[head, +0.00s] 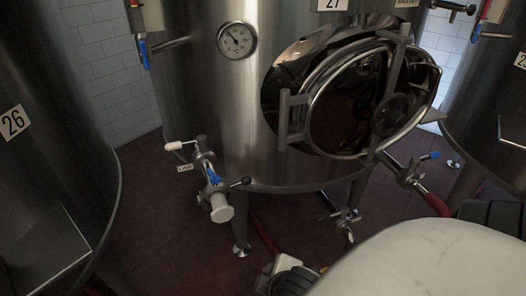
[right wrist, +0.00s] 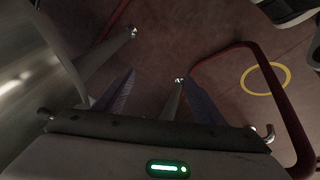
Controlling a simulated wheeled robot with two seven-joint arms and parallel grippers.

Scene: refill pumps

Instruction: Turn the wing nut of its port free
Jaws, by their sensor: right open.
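The tank numbered 27 (head: 200,90) stands in the middle of the head view. Low on its left front is a steel port assembly (head: 204,160) with a white lever, a blue handle (head: 213,177) and a white capped end (head: 221,209). A dark knobbed piece (head: 241,182) sticks out beside the cap; I cannot tell for sure whether it is the wing nut. My right gripper (right wrist: 160,85) is open and empty in the right wrist view, its two dark fingers apart over the floor. My left gripper is not in view.
A second valve with a blue-tipped handle (head: 428,156) and red hose sits at the tank's right. A lower valve (head: 346,219) hangs under the tank. The round manway door (head: 350,95) is shut. Tank 26 (head: 50,170) stands left.

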